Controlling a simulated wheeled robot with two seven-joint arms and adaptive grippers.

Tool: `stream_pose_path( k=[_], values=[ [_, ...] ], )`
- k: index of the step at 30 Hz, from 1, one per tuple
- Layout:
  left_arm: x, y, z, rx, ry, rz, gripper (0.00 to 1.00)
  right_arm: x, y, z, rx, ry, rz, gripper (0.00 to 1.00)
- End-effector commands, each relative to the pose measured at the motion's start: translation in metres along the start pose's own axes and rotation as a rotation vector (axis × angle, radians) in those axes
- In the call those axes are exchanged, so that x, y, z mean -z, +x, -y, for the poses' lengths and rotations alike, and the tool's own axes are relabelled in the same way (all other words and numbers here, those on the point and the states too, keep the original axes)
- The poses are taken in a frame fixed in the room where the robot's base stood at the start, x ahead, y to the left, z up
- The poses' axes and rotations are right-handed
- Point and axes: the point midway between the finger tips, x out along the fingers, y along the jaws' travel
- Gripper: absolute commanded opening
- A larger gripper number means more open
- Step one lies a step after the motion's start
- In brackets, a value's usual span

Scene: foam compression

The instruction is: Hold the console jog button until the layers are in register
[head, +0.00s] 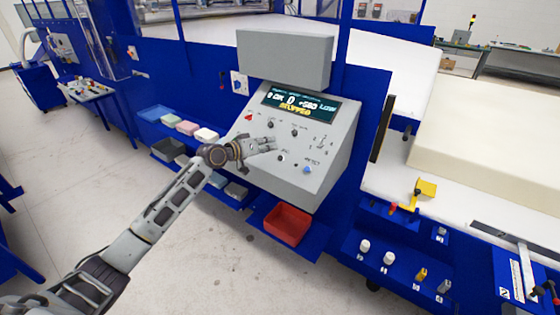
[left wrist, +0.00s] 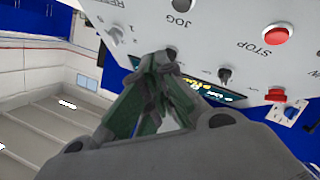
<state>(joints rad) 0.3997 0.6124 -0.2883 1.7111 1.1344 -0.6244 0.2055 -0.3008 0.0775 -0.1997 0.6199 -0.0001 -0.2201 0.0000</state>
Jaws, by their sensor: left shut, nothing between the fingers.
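The grey console (head: 300,185) stands in the middle of the head view with its panel tilted up. My left gripper (head: 274,144) is shut and empty in front of the panel, up and left of the jog button. In the left wrist view its fingertips (left wrist: 163,62) are apart from that button. My right gripper is not in view.
A red stop button (left wrist: 278,34) and a dark knob (left wrist: 225,74) sit near the fingers. A blue button (head: 307,169) is right of the jog button. A red bin (head: 287,224) hangs below the console. A cream foam block (head: 490,130) lies at right.

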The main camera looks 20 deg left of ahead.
Motion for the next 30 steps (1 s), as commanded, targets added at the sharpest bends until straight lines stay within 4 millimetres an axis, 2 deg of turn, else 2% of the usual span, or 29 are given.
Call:
stream_pose_path(
  k=[18,30],
  values=[
    [-0.021,0.028,0.021,0.000,0.000,-0.002,0.00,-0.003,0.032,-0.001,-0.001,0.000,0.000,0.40],
    [-0.027,0.037,0.027,0.000,0.000,-0.001,0.00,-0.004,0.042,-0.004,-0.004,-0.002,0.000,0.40]
  ],
)
